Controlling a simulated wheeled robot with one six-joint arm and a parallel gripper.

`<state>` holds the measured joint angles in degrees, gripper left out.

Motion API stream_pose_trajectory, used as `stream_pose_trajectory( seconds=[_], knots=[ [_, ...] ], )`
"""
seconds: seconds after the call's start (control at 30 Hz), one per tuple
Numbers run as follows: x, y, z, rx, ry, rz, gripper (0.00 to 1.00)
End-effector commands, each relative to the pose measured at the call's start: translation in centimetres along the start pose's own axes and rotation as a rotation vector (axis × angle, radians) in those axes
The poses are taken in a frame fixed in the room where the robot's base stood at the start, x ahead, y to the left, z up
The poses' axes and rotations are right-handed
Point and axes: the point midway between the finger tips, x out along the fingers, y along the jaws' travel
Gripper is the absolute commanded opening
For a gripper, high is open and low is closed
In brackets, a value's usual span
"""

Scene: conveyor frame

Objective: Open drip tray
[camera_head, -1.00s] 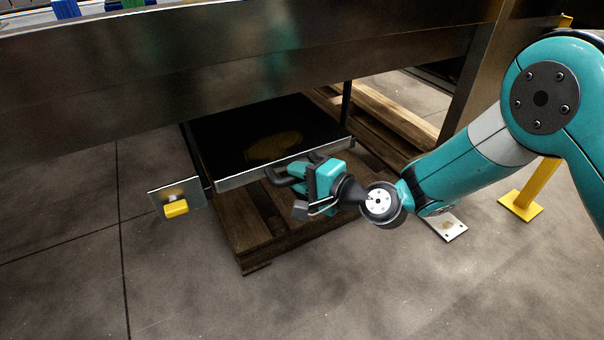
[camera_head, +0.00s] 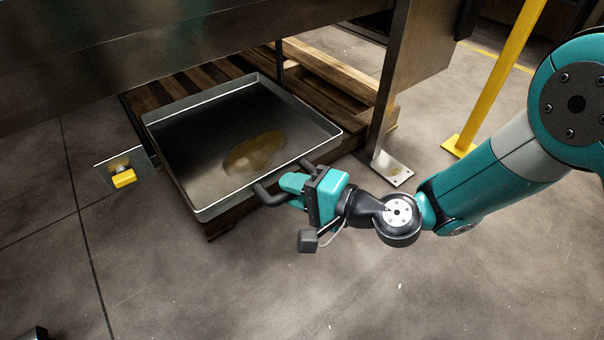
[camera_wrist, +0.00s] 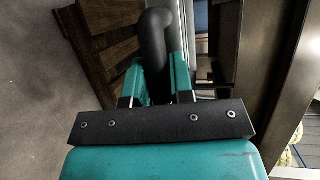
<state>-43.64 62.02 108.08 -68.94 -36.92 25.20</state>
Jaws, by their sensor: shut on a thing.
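The drip tray (camera_head: 190,150) is a shallow dark metal pan with a pale rim, pulled well out from under the conveyor frame. A brownish puddle (camera_head: 254,152) lies in it. A black bar handle (camera_head: 268,196) stands out from its front edge. My gripper (camera_head: 290,187) is shut on this handle at the front of the tray. In the wrist view the black handle (camera_wrist: 155,45) runs between the two teal fingers, and part of it is hidden by the gripper body.
A wooden pallet (camera_head: 325,75) lies under and behind the tray. A steel frame leg (camera_head: 388,95) stands to the right, with a yellow post (camera_head: 497,80) beyond. A plate with a yellow block (camera_head: 124,178) is at left.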

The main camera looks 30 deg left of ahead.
Motion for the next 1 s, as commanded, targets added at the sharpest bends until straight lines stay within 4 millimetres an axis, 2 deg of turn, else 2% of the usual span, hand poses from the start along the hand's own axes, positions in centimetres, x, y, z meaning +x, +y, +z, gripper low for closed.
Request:
stream_pose_trajectory(
  seconds=[0.33, 0.37, 0.43, 0.47, 0.87, 1.0],
  knots=[
    [0.02, 0.18, 0.19, -0.003, -0.003, 0.004, 0.0],
    [0.02, 0.17, 0.19, -0.003, -0.003, 0.004, 0.29],
    [0.01, 0.15, 0.19, -0.003, -0.003, 0.003, 0.45],
    [0.01, 0.15, 0.18, -0.002, -0.003, 0.003, 0.46],
    [-0.05, 0.07, 0.12, -0.001, -0.001, 0.001, 0.46],
    [-0.67, 0.04, 0.05, 0.002, 0.0, 0.003, 0.46]
  ],
)
